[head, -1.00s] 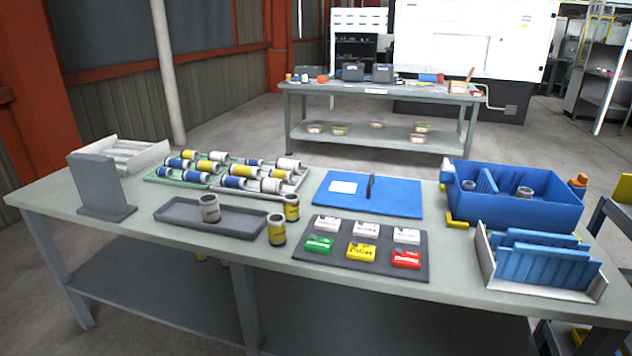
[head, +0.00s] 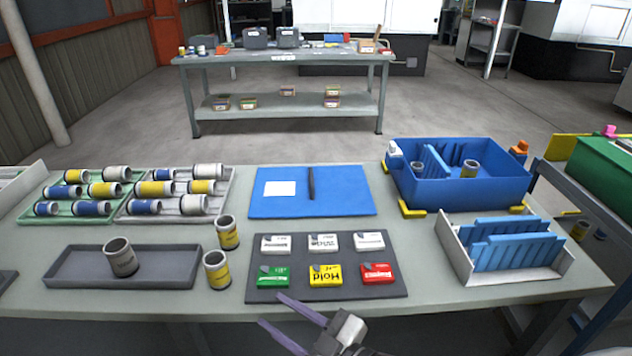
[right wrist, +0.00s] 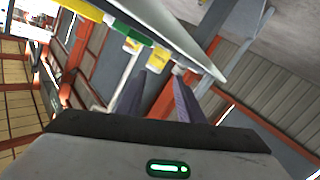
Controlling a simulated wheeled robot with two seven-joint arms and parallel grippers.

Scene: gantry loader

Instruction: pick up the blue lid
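The blue lid (head: 345,203) lies flat on the table in the head view, behind the card-like packs. It has a black upright handle (head: 311,183) and a white label (head: 280,188). My right gripper (head: 270,310) is at the bottom of the head view, at the table's front edge. Its two fingers are apart with nothing between them, well short of the lid. In the right wrist view the fingers (right wrist: 160,80) also stand apart and empty. My left gripper is not in view.
A dark mat (head: 328,291) with several small packs lies between my right gripper and the lid. A blue bin (head: 460,190) and a white tray of blue dividers (head: 510,281) stand right. Trays of cans (head: 226,208) and a grey tray (head: 170,283) are left.

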